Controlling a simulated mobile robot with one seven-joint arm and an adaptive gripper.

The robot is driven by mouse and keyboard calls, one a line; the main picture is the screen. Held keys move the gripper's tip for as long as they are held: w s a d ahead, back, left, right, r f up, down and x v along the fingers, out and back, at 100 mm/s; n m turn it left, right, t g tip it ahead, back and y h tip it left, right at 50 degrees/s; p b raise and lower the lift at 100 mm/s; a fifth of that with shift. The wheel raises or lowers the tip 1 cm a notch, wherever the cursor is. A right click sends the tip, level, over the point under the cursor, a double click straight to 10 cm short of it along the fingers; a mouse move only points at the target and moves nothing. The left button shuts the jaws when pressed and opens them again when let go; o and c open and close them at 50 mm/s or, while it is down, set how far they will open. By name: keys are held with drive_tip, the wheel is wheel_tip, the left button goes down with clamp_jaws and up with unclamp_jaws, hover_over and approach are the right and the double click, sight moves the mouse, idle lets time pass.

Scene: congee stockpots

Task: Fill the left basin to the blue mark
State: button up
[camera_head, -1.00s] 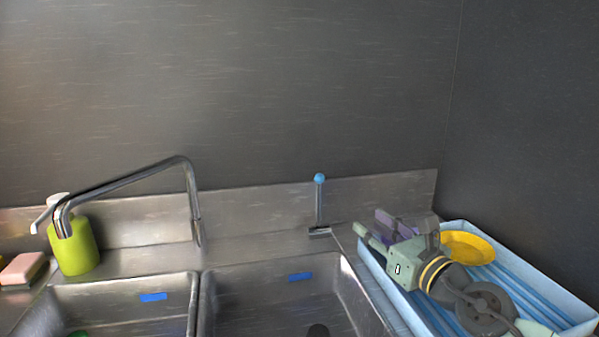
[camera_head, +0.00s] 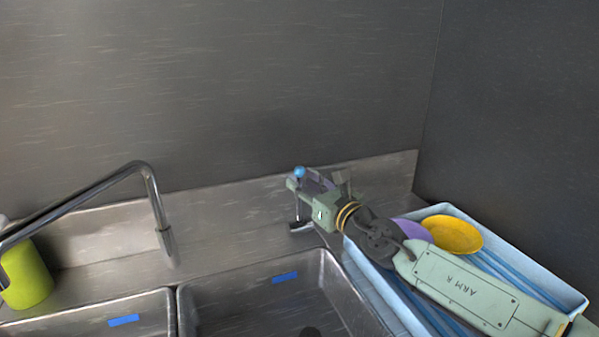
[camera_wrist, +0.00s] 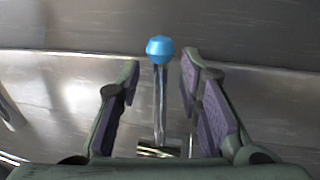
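The tap lever (camera_wrist: 160,95) is a thin upright metal rod with a blue knob (camera_wrist: 160,48) on top. It stands behind the right basin; its knob also shows in the head view (camera_head: 300,172). My gripper (camera_wrist: 158,75) is open, with its purple-padded fingers on either side of the rod, apart from it. The left basin (camera_head: 95,308) is at the lower left, cut off by the frame, with a blue mark (camera_head: 124,320) on its back wall. No water stream shows.
The right basin (camera_head: 235,290) has its own blue mark (camera_head: 285,278) and a dark drain. A light blue rack (camera_head: 540,280) with a yellow plate (camera_head: 452,234) and a purple plate (camera_head: 412,230) lies under my arm. A green soap bottle (camera_head: 25,275) stands at left.

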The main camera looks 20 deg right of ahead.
drive_tip(key=shift+x, duration=1.2)
drive_tip(key=shift+c, duration=0.6)
clamp_jaws()
drive_tip(key=shift+a, duration=0.1)
